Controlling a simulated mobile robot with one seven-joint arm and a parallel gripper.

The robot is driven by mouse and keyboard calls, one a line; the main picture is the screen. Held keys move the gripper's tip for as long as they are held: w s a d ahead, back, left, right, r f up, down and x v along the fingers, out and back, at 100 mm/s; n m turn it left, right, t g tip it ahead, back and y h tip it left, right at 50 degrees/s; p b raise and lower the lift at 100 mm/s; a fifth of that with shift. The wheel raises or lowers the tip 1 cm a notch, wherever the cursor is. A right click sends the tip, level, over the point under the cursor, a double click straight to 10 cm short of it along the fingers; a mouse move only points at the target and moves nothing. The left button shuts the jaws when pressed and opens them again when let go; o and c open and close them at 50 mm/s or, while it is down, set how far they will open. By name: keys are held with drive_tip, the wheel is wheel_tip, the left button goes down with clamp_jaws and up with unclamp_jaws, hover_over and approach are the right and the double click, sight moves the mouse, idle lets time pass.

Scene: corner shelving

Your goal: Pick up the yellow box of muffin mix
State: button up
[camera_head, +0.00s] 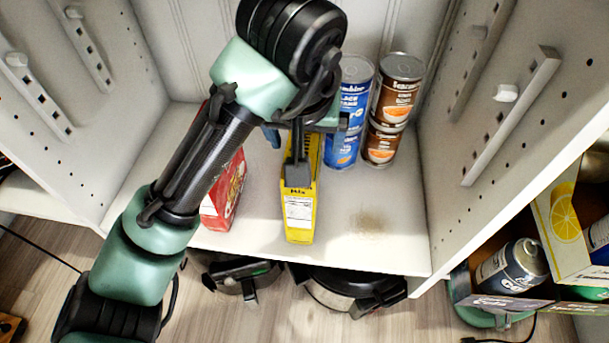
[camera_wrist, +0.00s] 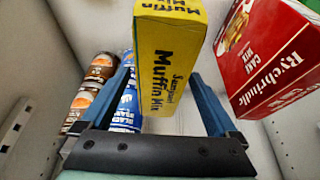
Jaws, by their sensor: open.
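The yellow box of muffin mix (camera_head: 299,216) stands on the shelf near its front edge in the head view, partly covered by my gripper. In the wrist view the yellow box (camera_wrist: 167,62) stands between my two blue fingers, with its printed face showing. My gripper (camera_wrist: 165,85) is open, with a finger on either side of the box and a visible gap on the right. I cannot tell whether the left finger touches it. In the head view my gripper (camera_head: 303,135) is above the back part of the box.
A red cake mix box (camera_head: 228,190) stands left of the yellow box; it also shows in the wrist view (camera_wrist: 268,55). Blue cans (camera_head: 346,110) and brown cans (camera_head: 391,110) are stacked behind right. Side walls enclose the shelf (camera_head: 380,240); its front right is clear.

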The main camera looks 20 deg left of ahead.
drive_tip(key=shift+f, duration=0.15)
clamp_jaws()
idle(0.6)
